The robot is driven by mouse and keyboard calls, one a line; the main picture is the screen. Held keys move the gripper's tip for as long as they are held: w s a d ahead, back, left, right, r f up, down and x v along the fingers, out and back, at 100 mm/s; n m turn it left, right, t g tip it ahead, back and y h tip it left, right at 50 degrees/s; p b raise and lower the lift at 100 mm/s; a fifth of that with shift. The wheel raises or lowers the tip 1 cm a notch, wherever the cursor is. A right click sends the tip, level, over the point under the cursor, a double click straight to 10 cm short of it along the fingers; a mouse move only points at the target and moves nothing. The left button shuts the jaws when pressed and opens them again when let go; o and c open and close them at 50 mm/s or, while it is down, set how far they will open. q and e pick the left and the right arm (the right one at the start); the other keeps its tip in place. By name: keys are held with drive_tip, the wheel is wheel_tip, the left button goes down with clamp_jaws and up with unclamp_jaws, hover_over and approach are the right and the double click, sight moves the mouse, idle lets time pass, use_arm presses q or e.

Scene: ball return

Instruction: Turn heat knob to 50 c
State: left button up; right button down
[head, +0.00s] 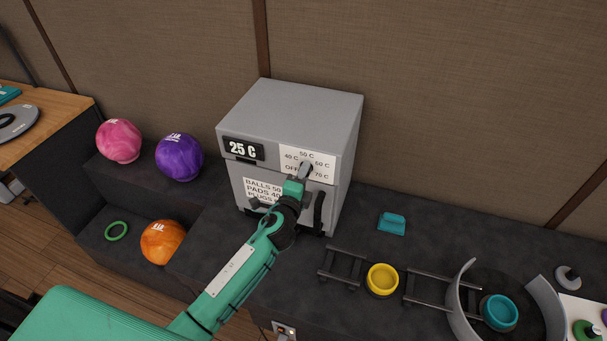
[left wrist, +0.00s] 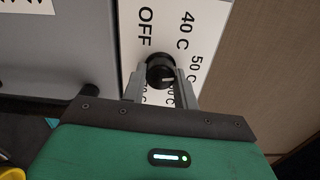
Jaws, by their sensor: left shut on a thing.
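A grey box-shaped heater (head: 288,115) stands on the dark counter. Its display (head: 243,150) reads 25 C. A white dial plate (head: 320,160) carries OFF, 40 C, 50 C, 60 C and 70 C. My left gripper (head: 303,172) is at the dial, and its fingers are shut on the black heat knob (left wrist: 160,71). In the left wrist view the fingers sit on both sides of the knob. A pale mark shows on the knob's face, but I cannot tell exactly which label it points to. My right gripper is not in view.
A white label sheet (head: 262,190) and a dark handle (head: 319,213) are on the heater's front. Pink (head: 118,141), purple (head: 180,157) and orange (head: 163,242) balls sit at left. A teal block (head: 392,224) and yellow cup (head: 382,280) lie at right.

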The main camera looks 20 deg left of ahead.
use_arm(q)
drive_tip(key=shift+m, duration=1)
drive_tip(key=shift+f, duration=0.1)
drive_tip(key=o, duration=1)
drive_tip(key=shift+s+a+b, duration=0.2)
drive_tip(key=shift+s+b, duration=1.3)
drive_tip(key=shift+s, duration=5.45)
